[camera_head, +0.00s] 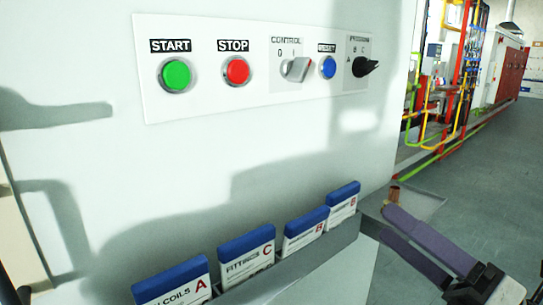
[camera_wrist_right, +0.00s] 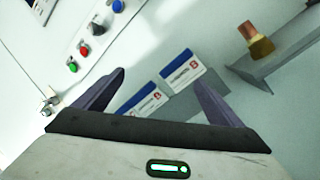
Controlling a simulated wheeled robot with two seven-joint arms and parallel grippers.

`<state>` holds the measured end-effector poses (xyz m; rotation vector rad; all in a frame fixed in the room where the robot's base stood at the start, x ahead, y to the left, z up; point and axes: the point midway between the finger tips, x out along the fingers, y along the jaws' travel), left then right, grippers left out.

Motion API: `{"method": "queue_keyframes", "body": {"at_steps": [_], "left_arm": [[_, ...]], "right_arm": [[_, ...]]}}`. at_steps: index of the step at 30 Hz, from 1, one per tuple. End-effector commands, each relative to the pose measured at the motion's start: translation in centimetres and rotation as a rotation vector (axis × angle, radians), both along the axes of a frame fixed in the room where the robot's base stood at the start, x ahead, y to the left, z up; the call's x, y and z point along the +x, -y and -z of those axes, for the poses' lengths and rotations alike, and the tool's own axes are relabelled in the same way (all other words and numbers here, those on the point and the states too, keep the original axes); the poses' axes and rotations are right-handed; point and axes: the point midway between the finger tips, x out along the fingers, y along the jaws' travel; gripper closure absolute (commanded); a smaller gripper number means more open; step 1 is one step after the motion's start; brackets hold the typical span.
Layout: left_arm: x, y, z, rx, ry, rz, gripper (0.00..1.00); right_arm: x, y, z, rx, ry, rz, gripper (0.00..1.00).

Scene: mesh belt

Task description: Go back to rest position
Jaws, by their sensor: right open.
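My right gripper (camera_head: 378,217) is at the lower right of the head view, beside the right end of a grey holder (camera_head: 345,262). Its two purple fingers are spread with nothing between them. In the right wrist view the right gripper (camera_wrist_right: 160,80) is open, with labelled boxes showing beyond its fingers. My left gripper does not show in either view.
A white wall carries a panel (camera_head: 210,100) with green START, red STOP and blue buttons and two knobs. Blue-topped boxes (camera_head: 245,257) stand in the holder. A copper-brass piece (camera_wrist_right: 257,40) is near the right gripper. Open floor (camera_head: 490,190) lies to the right.

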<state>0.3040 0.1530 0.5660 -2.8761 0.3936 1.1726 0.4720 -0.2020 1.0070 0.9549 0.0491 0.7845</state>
Motion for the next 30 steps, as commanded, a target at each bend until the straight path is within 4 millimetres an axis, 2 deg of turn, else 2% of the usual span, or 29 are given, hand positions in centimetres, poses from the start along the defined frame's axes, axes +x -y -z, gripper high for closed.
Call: {"method": "queue_keyframes", "body": {"at_steps": [1, 2, 4, 5, 6, 8, 9, 12, 16, 18, 22, 25, 30], "left_arm": [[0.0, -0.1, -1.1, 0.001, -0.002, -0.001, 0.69], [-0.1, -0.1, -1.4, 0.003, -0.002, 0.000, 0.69], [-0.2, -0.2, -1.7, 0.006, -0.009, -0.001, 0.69], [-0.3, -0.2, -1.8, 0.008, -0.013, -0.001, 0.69], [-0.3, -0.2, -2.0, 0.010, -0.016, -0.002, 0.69], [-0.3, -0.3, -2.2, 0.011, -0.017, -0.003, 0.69], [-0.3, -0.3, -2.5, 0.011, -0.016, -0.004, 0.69], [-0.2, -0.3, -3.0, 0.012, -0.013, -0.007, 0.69], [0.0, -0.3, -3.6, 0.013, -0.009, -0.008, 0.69], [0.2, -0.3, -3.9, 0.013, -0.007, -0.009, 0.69], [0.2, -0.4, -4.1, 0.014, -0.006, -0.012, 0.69], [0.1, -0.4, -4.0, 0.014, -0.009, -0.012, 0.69], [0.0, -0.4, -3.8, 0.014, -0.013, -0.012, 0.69]], "right_arm": [[0.5, 0.8, 1.4, 0.218, -0.131, 0.009, 0.10], [0.8, 1.4, 2.6, 0.343, -0.206, 0.023, 0.10], [1.3, 3.0, 6.6, 0.631, -0.394, 0.078, 0.10], [1.4, 3.5, 8.8, 0.750, -0.479, 0.110, 0.10], [1.2, 4.1, 11.9, 0.892, -0.587, 0.158, 0.10], [0.4, 4.5, 16.5, 1.072, -0.736, 0.229, 0.10], [-0.5, 4.4, 19.4, 1.175, -0.827, 0.277, 0.10], [-3.6, 3.4, 26.4, 1.403, -1.048, 0.403, 0.10], [-8.8, 0.6, 33.6, 1.624, -1.302, 0.559, 0.10], [-11.4, -0.9, 36.2, 1.709, -1.411, 0.629, 0.10], [-15.2, -3.4, 39.1, 1.811, -1.555, 0.721, 0.10], [-16.6, -4.4, 40.1, 1.847, -1.609, 0.754, 0.10], [-17.1, -4.7, 40.4, 1.858, -1.626, 0.763, 0.10]]}}
